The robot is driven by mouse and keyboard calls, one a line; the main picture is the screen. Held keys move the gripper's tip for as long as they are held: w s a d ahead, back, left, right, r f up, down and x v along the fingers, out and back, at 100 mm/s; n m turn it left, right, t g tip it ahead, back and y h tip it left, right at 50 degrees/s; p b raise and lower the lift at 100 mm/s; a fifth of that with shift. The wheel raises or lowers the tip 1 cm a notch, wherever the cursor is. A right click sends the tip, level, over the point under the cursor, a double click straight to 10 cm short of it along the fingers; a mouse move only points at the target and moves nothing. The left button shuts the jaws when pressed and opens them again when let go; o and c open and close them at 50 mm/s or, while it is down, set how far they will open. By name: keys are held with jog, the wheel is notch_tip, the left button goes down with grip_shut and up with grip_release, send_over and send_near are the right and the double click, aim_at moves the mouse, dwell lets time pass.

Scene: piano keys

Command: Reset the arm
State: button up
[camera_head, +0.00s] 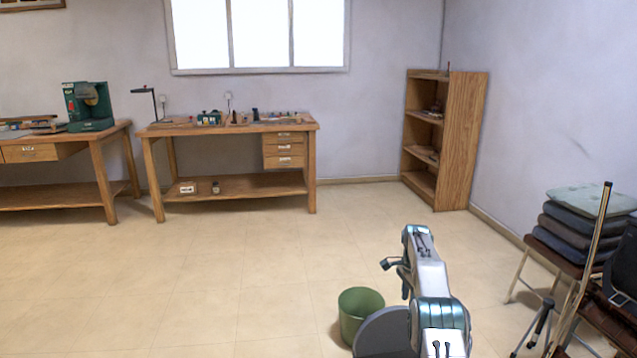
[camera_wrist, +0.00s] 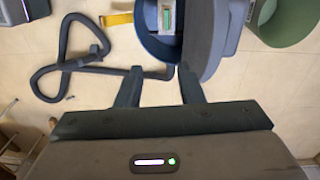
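My arm (camera_head: 430,285) rises from the lower right of the head view, bent, in the free floor area. In the head view the fingers are too small and partly hidden to make out clearly.
A green bucket (camera_head: 360,312) stands beside my arm. A grey disc-like part (camera_head: 384,335) is close by. The wrist view shows a blue round container (camera_wrist: 158,45) and a dark hose (camera_wrist: 62,67). Stacked cushions (camera_head: 575,230) lie right; workbenches (camera_head: 235,128) and shelf (camera_head: 462,140) stand behind open floor.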

jog(key=s+a+r+n+t+p, duration=0.15)
jog(key=s+r+p, duration=0.35)
jog(key=r, duration=0.6)
jog(key=s+a+r+n+p, duration=0.3)
jog(key=s+r, duration=0.3)
jog(key=r, duration=0.6)
jog(key=s+a+r+n+p, duration=0.35)
jog(key=s+r, duration=0.25)
jog(key=r, duration=0.5)
jog(key=s+a+r+n+p, duration=0.1)
jog(key=s+r+n+p, duration=0.1)
jog(key=s, duration=0.8)
jog(key=s+a+r+n+t+p, duration=0.1)
jog(key=s+p, duration=0.4)
jog(key=s, duration=0.5)
jog(key=s+a+r+n+p, duration=0.2)
jog(key=s+r+n+p, duration=0.1)
jog(key=s, duration=0.7)
jog(key=shift+s+a+r+n+t, duration=0.15)
jog(key=shift+a+r+n+t, duration=0.15)
jog(key=shift+r+n, duration=0.45)
jog(key=shift+r, duration=0.1)
